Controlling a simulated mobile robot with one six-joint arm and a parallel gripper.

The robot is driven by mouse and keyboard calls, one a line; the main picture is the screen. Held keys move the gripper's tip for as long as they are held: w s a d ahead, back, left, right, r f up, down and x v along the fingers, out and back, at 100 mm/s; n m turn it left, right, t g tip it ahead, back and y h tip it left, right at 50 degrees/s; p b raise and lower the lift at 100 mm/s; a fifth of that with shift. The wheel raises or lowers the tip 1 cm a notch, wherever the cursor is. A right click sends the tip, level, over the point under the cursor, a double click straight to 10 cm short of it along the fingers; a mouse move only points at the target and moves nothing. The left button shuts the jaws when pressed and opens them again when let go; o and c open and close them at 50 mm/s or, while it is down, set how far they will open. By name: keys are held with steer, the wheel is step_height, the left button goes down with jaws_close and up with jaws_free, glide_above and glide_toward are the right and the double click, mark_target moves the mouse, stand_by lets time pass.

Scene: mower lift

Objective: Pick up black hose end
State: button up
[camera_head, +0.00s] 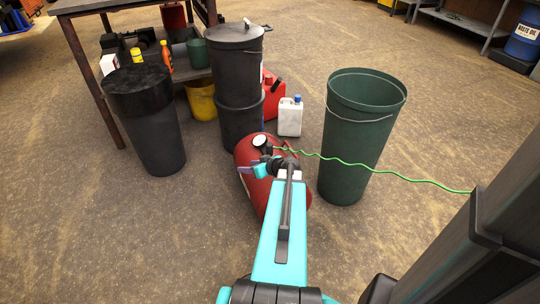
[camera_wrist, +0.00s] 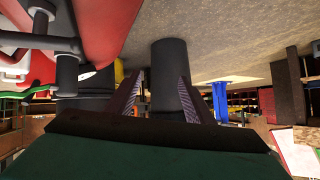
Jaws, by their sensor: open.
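A thin green hose (camera_head: 350,163) runs in the head view from the black fittings on top of a red tank (camera_head: 249,151) to the right. A round gauge (camera_head: 260,141) sits by these fittings. My gripper (camera_head: 246,169) is beside the top of the tank, partly hidden by my teal arm. In the wrist view my gripper (camera_wrist: 158,98) is open, with nothing held between its fingers. Black fittings (camera_wrist: 67,72) and a piece of green hose (camera_wrist: 22,92) are left of the fingers there, apart from them. I cannot tell which black part is the hose end.
A green bin (camera_head: 356,150) stands right of the tank. Stacked black cans (camera_head: 238,85) and a white jug (camera_head: 290,118) stand behind it. A black bin (camera_head: 150,125) stands at left, by a metal table (camera_head: 97,88). Floor in front of the black bin is clear.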

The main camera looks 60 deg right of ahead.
mark_target(271, 147)
steer(key=s+d+r+t+h+b, duration=0.1)
steer(key=s+d+r+h+b, duration=0.2)
steer(key=s+d, duration=0.5)
steer(key=d+h, duration=0.1)
steer(key=d, duration=0.2)
steer(key=shift+s+d+m, duration=0.35)
steer(key=shift+d+m, duration=0.05)
steer(key=shift+w, duration=0.1)
steer(key=shift+b+x, duration=0.75)
steer(key=shift+x, duration=3.5)
steer(key=shift+d+b+x, duration=0.1)
steer(key=shift+b+x, duration=0.3)
steer(key=shift+x, duration=0.9)
steer(key=shift+d+b+x, duration=0.15)
steer(key=shift+b+x, duration=0.2)
steer(key=shift+x, duration=0.95)
